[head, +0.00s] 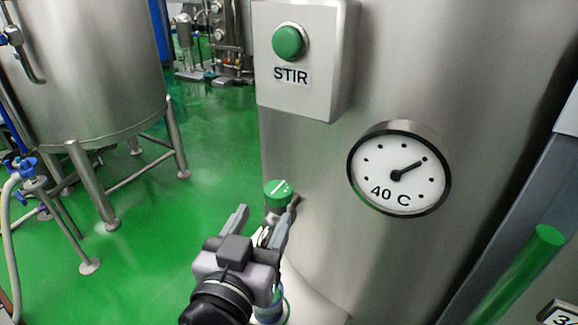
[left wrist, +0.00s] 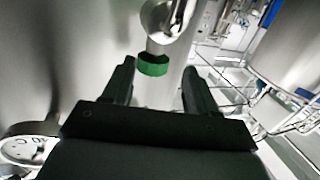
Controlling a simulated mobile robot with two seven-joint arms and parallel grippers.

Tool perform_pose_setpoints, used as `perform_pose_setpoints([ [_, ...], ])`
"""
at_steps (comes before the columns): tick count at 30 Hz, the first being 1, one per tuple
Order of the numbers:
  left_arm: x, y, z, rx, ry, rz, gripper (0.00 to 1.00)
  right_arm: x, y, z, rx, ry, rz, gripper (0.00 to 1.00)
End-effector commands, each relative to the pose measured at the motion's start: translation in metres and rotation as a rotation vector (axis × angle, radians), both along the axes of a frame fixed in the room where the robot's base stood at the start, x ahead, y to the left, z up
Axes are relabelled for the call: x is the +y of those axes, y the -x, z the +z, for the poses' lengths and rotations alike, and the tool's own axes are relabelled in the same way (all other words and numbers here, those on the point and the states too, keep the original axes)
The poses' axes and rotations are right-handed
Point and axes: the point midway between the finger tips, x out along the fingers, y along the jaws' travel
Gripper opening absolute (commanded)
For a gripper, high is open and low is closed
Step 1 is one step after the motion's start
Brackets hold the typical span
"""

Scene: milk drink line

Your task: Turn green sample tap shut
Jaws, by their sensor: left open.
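The green sample tap (head: 279,190) is a round green knob with a pale line on top, at the lower left side of the steel tank (head: 320,180). My left gripper (head: 264,219) is open just in front of the tap in the head view, its two fingers pointing toward it. In the left wrist view the green knob (left wrist: 154,65) shows beyond and between the open fingertips (left wrist: 158,72), below a shiny metal spout. Nothing is between the fingers that I can make out. The tap's lower part is hidden behind the gripper. My right gripper is not in view.
A STIR box with a green button (head: 289,42) and a 40 C dial (head: 399,168) stick out from the tank above and right of the tap. A second legged tank (head: 85,70) stands at left. The green floor (head: 150,240) between them is mostly clear.

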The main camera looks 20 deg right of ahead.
Motion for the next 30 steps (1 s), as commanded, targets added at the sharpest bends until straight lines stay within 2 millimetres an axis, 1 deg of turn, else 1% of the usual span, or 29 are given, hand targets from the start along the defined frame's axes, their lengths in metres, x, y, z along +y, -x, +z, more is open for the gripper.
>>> perform_pose_setpoints([
  [1, -0.003, 0.002, 0.006, -0.012, 0.003, -0.004, 0.58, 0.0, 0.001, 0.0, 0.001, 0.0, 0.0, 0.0],
  [3, -0.005, 0.003, 0.01, -0.021, 0.008, -0.007, 0.58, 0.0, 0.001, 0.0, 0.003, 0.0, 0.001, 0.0],
  [7, -0.009, 0.0, 0.014, -0.028, 0.009, -0.008, 0.58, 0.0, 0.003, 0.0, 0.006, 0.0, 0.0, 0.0],
  [21, -0.036, -0.047, 0.013, -0.026, 0.007, -0.009, 0.58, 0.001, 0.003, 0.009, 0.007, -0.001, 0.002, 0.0],
  [25, -0.041, -0.054, 0.013, -0.025, 0.008, -0.009, 0.58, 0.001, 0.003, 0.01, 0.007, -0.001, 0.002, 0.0],
  [30, -0.043, -0.058, 0.013, -0.026, 0.009, -0.01, 0.58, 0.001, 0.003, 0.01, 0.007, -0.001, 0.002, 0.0],
])
